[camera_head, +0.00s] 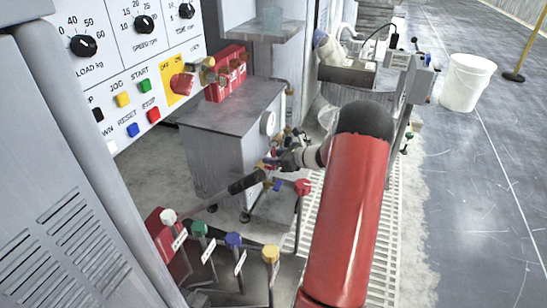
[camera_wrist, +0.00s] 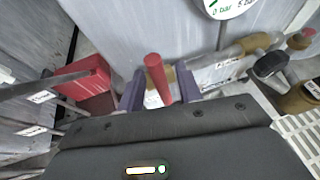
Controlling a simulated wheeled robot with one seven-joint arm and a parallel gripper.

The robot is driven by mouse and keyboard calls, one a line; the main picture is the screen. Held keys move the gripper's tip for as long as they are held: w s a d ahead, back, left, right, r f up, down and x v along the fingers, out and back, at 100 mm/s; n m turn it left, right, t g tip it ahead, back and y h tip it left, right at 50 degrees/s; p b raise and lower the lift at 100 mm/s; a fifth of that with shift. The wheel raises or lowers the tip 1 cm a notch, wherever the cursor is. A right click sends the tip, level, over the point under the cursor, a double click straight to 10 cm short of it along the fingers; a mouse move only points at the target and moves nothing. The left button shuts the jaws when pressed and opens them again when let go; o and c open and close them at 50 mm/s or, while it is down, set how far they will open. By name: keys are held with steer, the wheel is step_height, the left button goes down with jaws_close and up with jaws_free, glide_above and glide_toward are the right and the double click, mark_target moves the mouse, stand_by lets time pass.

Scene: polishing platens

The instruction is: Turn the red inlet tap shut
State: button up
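The red tap handle (camera_wrist: 156,75) shows in the wrist view as a short red bar standing up at the middle. A brass-coloured body with a white label lies partly hidden behind it. My gripper (camera_wrist: 160,82) has its two dark fingers apart, one on each side of the red bar. Narrow gaps seem to show beside the bar, so I cannot see firm contact. In the head view my gripper (camera_head: 277,160) is small, beside the pipework under the grey cabinet, and the tap there is largely hidden.
A pressure gauge (camera_wrist: 228,6) is above right of the handle. A dark-handled valve (camera_wrist: 270,65) stands to the right, and a red block (camera_wrist: 85,78) to the left. In the head view, coloured knobs (camera_head: 234,240) line the front. A white bucket (camera_head: 467,84) stands on open floor.

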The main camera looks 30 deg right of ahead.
steer(key=p+v, duration=0.1)
steer(key=v, duration=0.6)
steer(key=shift+s+d, duration=0.15)
steer(key=shift+s, duration=0.15)
steer(key=shift+r, duration=0.15)
